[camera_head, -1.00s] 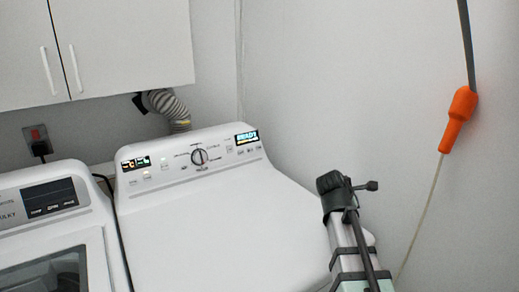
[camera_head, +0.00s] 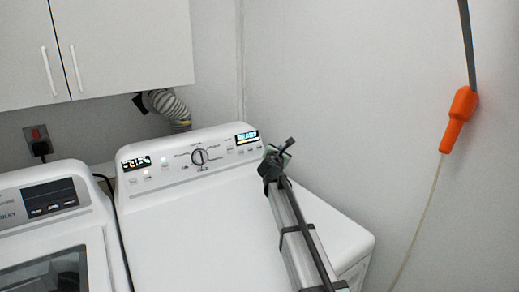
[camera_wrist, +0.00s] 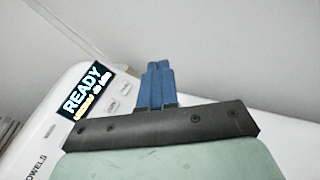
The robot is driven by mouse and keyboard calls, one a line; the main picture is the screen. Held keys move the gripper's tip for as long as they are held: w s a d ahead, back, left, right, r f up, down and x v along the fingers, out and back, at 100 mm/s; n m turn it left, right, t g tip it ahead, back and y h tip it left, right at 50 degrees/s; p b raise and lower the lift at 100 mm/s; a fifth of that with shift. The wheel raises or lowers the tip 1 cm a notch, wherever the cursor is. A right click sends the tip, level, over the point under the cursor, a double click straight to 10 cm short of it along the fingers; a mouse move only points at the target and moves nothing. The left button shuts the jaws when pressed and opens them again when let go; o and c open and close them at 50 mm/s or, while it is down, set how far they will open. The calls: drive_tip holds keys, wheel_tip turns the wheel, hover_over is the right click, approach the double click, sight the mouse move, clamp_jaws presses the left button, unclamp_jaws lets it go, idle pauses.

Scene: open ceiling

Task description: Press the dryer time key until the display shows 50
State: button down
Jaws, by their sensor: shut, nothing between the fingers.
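The white dryer (camera_head: 200,225) has a sloped control panel with a round dial (camera_head: 200,157). A small lit left display (camera_head: 136,163) shows characters too blurred to read surely. The right display (camera_head: 247,139) reads READY in the wrist view (camera_wrist: 86,88), with smaller text below. Small keys (camera_head: 249,151) lie under the right display, and others (camera_head: 140,180) under the left one. I cannot tell which is the time key. My gripper (camera_wrist: 158,66) has blue fingers, shut and empty. In the head view my arm reaches up to just right of the panel's right end.
A second white machine (camera_head: 50,230) stands at the left. White cabinets (camera_head: 120,50) hang above, with a ribbed hose (camera_head: 168,104) behind the dryer. An orange handle (camera_head: 459,118) with a cord hangs at the right wall. The dryer top is clear left of my arm.

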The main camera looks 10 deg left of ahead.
sight(262, 148)
drive_tip(key=shift+w+a+n+y, duration=0.2)
drive_tip(key=shift+a, duration=0.45)
drive_tip(key=shift+w+a+n+y, duration=0.2)
drive_tip(key=shift+a, duration=0.4)
drive_tip(key=shift+w, duration=0.1)
drive_tip(key=shift+w+a+f, duration=0.5)
drive_tip(key=shift+w+a, duration=0.45)
drive_tip(key=shift+w+a+f, duration=0.45)
drive_tip(key=shift+w+a, duration=0.5)
drive_tip(key=shift+a, duration=0.05)
drive_tip(key=shift+w+a+f, duration=0.5)
drive_tip(key=shift+w+a, duration=0.45)
drive_tip(key=shift+w+a, duration=0.1)
drive_tip(key=shift+w+a+f, duration=0.15)
drive_tip(key=shift+f, duration=0.05)
drive_tip(key=shift+w+a+f, duration=0.1)
drive_tip(key=shift+w+a, duration=0.2)
idle(0.5)
idle(0.3)
drive_tip(key=shift+s+d+r, duration=0.3)
drive_tip(key=shift+s+d, duration=0.3)
